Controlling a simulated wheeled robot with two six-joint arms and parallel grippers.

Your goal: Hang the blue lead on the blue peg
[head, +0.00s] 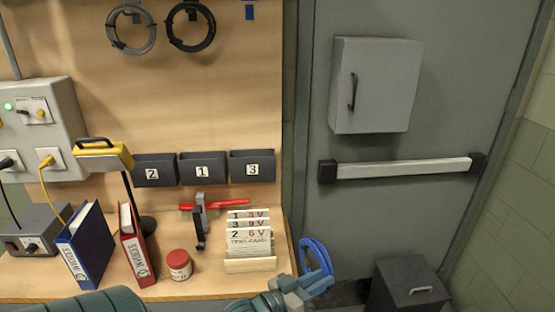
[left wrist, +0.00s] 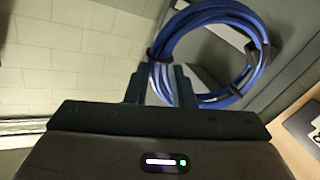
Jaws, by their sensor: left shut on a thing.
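The blue lead (head: 316,255) is a coiled loop held at the front right end of the bench, in front of the grey door. My left gripper (head: 316,284) is shut on its lower part. In the left wrist view the coil (left wrist: 228,98) stands up beyond my left gripper's fingers (left wrist: 161,87), with dark ties around it. The blue peg (head: 249,12) is on the wooden board at the top edge of the head view, partly cut off and bare in what shows. It is well above and left of the lead. My right gripper is not in view.
A grey coil (head: 131,48) and a black coil (head: 191,44) hang left of the blue peg. Below are dark bins (head: 252,167), a card rack (head: 250,264), a red tin (head: 179,265) and binders (head: 86,245). The board between the pegs and bins is clear.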

